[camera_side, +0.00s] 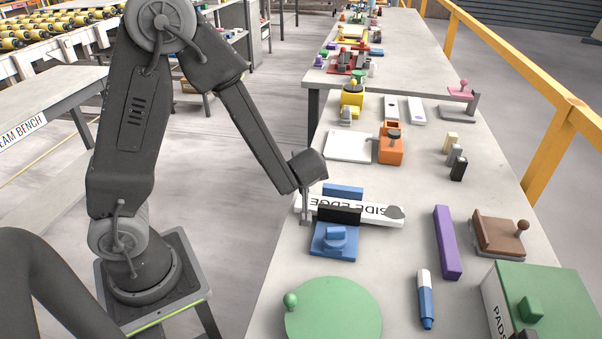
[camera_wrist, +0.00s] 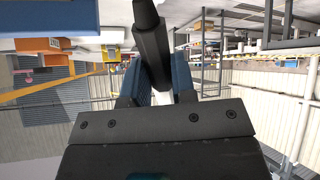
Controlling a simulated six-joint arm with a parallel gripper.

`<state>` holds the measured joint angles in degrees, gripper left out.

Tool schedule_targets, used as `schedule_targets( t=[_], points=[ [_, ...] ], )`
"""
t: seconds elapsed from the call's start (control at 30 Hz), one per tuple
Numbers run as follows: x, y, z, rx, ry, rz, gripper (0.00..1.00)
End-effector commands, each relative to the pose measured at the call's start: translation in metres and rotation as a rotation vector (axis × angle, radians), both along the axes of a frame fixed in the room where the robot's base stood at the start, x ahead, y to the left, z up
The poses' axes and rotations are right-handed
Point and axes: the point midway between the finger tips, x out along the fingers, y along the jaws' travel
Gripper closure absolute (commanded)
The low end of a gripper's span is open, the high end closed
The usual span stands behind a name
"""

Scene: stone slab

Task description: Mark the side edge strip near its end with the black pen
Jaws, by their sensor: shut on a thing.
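The white side edge strip (camera_side: 370,213), lettered "SIDE EDGE" upside down, lies across a blue vise (camera_side: 334,242) with a dark jaw (camera_side: 339,214). My gripper (camera_side: 305,220) is at the strip's left end, pointing down. In the wrist view my gripper (camera_wrist: 157,85) is shut, its blue fingers on either side of a dark, tapered black pen (camera_wrist: 150,38). The pen is hard to make out in the side view, and I cannot tell whether its tip touches the strip.
A blue-and-white marker (camera_side: 425,300), purple bar (camera_side: 447,242) and green disc (camera_side: 333,309) lie in front and to the right. A brown block (camera_side: 499,235) and green box (camera_side: 550,300) stand at right. An orange holder (camera_side: 390,148) and white plate (camera_side: 348,147) lie behind.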

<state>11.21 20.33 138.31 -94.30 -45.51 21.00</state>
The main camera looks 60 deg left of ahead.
Motion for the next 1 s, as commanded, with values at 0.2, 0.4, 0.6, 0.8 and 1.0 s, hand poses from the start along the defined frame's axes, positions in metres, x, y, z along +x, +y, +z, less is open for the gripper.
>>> schedule_targets(
  t=[0.2,0.4,0.6,0.8,1.0],
  points=[
    [0.0001,0.0000,0.0002,0.000,0.000,0.000,0.94],
    [0.0001,0.0000,-0.0016,0.000,0.000,0.000,0.94],
    [0.0001,0.0001,-0.0039,0.001,0.001,0.000,0.94],
    [0.0001,0.0001,-0.0063,0.000,0.001,-0.001,0.94],
    [0.0000,0.0001,-0.0085,0.000,0.001,-0.001,0.94]
  ],
)
